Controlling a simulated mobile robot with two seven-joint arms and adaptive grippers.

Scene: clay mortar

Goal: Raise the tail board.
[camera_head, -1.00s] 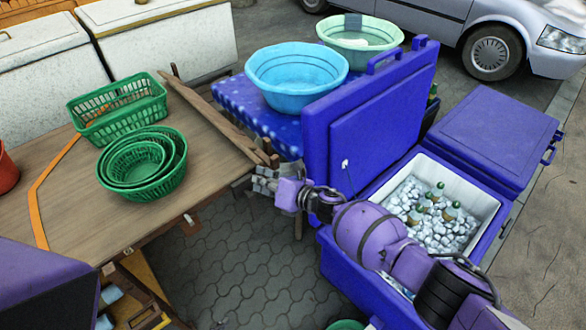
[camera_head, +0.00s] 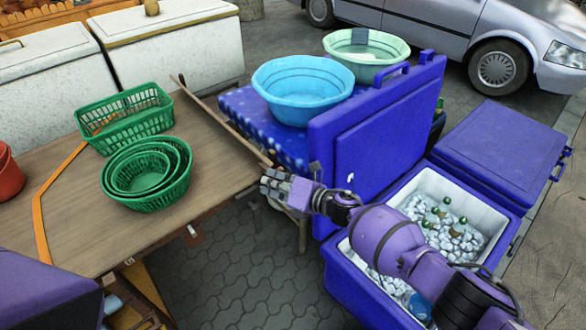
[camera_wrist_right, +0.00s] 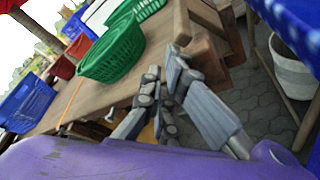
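The tail board (camera_head: 222,122) shows in the head view as a narrow brown wooden strip along the right end of the wooden cart bed (camera_head: 218,172). It is seen nearly edge-on. My right gripper (camera_head: 268,183) is at the board's near end, just outside the cart's corner, fingers pointing left. In the right wrist view my right gripper (camera_wrist_right: 164,82) has its fingers close together with nothing visible between them. Brown wood of the board (camera_wrist_right: 206,18) shows just beyond the fingertips; I cannot tell whether they touch. My left gripper is not in view.
Green baskets (camera_head: 147,172) stand on the cart bed. A blue cooler (camera_head: 345,290) with ice lies under my right arm, its lid (camera_head: 372,130) upright beside the gripper. A blue basin (camera_head: 302,92) stands on a table behind. Paving is open below the cart's right end.

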